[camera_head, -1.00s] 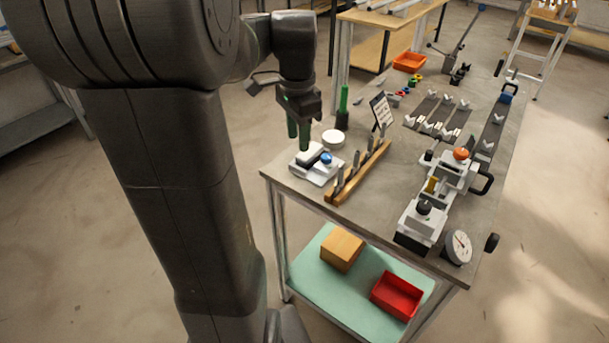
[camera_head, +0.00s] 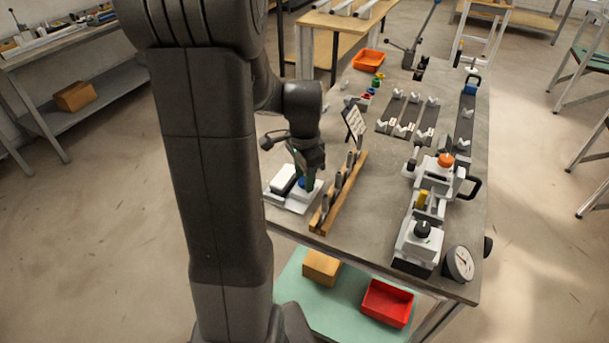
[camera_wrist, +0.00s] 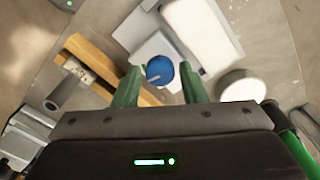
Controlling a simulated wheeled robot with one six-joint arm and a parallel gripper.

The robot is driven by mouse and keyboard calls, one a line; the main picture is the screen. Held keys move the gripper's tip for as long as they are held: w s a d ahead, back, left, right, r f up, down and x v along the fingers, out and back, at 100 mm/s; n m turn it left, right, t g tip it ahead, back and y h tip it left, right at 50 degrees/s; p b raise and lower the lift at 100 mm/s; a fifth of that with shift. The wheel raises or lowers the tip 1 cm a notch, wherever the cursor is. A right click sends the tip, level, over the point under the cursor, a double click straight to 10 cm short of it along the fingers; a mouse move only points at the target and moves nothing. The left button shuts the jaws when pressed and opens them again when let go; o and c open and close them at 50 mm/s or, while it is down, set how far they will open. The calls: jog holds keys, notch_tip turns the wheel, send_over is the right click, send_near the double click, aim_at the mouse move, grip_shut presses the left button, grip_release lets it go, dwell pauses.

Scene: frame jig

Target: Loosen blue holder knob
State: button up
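The blue holder knob (camera_wrist: 159,72) is round with a small light pointer on its face. It sits on a pale plate beside a white block (camera_wrist: 202,33) in the wrist view. In the head view the knob (camera_head: 305,184) is partly hidden behind my gripper (camera_head: 306,172), which is over it. In the wrist view my gripper (camera_wrist: 162,84) has its green fingers apart, one on each side of the knob. I cannot tell whether the fingers touch it. The white holder base (camera_head: 296,203) rests at the near left of the bench.
A wooden rack with several upright grey tools (camera_head: 340,190) stands just right of the holder. A white round disc (camera_wrist: 241,87) lies close by in the wrist view. A white fixture with an orange knob (camera_head: 445,160) and a dial gauge (camera_head: 459,263) are at the right.

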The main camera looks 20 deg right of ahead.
jog(key=shift+f, duration=0.1)
jog(key=c, duration=0.7)
jog(key=shift+n, duration=0.4)
jog(key=n, duration=0.2)
jog(key=shift+n, duration=0.4)
jog(key=n, duration=0.4)
jog(key=shift+n, duration=0.3)
jog(key=n, duration=1.1)
jog(key=shift+n, duration=0.3)
